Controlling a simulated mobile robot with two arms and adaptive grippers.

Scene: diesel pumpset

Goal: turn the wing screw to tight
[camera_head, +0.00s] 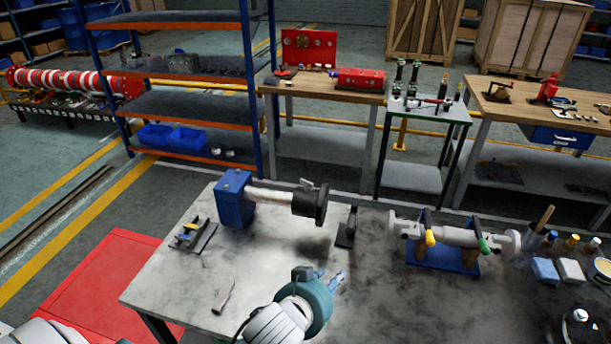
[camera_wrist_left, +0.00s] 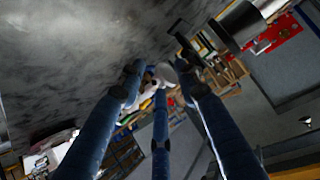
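I cannot make out the wing screw for certain in either view. A blue block (camera_head: 235,205) on the grey table (camera_head: 185,265) holds a pale rod with a dark round flange (camera_head: 321,204) at its right end. The dark end part also shows at the top right of the left wrist view (camera_wrist_left: 240,22). My left gripper (camera_head: 330,278) is above the table, nearer to me than the flange and apart from it. In the left wrist view its blue fingers (camera_wrist_left: 160,90) are spread, with nothing held between them. My right gripper is not in view.
A small black stand (camera_head: 346,228) is right of the flange. A pipe assembly (camera_head: 455,236) with yellow and green handles stands farther right, near small blocks and bottles. Small tools (camera_head: 195,236) and a small grey piece (camera_head: 223,297) lie at the left. Bare tabletop surrounds my gripper.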

